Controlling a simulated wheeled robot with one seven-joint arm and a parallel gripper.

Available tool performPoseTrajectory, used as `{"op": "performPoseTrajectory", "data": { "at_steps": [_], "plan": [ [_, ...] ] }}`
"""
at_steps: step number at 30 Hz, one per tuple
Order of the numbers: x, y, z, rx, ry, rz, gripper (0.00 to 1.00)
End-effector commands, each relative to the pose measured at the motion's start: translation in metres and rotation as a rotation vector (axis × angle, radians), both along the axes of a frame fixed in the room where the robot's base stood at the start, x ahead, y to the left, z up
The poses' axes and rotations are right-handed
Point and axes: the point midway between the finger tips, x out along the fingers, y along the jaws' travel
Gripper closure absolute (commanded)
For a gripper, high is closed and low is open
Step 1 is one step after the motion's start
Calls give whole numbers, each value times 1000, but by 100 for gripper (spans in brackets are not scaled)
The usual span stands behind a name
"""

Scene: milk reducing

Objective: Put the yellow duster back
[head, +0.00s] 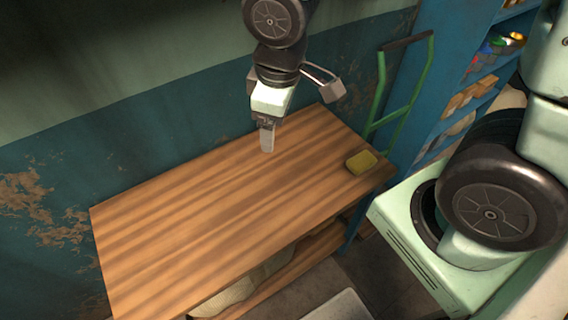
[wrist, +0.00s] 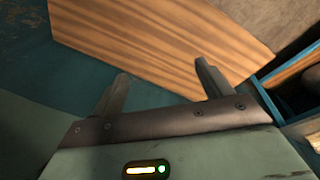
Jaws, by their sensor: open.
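Bare striped wood of the table (wrist: 160,40) shows beyond the fingers. The duster does not show in the wrist view.
A green-framed trolley (head: 381,90) stands behind the table's right end. A blue shelf unit (head: 455,60) with several small items is at the right. The rest of the tabletop is clear. A woven sack-like thing (head: 222,297) sits below the table, partly hidden.

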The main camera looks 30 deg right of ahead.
Motion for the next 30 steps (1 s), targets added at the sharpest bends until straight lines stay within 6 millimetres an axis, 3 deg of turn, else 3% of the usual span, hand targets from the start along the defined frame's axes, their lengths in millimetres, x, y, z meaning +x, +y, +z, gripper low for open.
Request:
{"op": "performPoseTrajectory", "data": {
  "at_steps": [1, 3, 6, 9, 22, 26, 30],
  "plan": [
    [-29, 18, 11, 25, 25, -18, 22],
    [-65, 34, 21, 52, 73, -53, 22],
    [-103, 48, 29, 77, 130, -84, 22],
    [-122, 54, 33, 89, 161, -101, 22],
    [-126, 55, 26, 94, 170, -108, 22],
    [-126, 55, 5, 93, 169, -107, 22],
    [-126, 55, -33, 91, 170, -106, 22]
  ]
}}
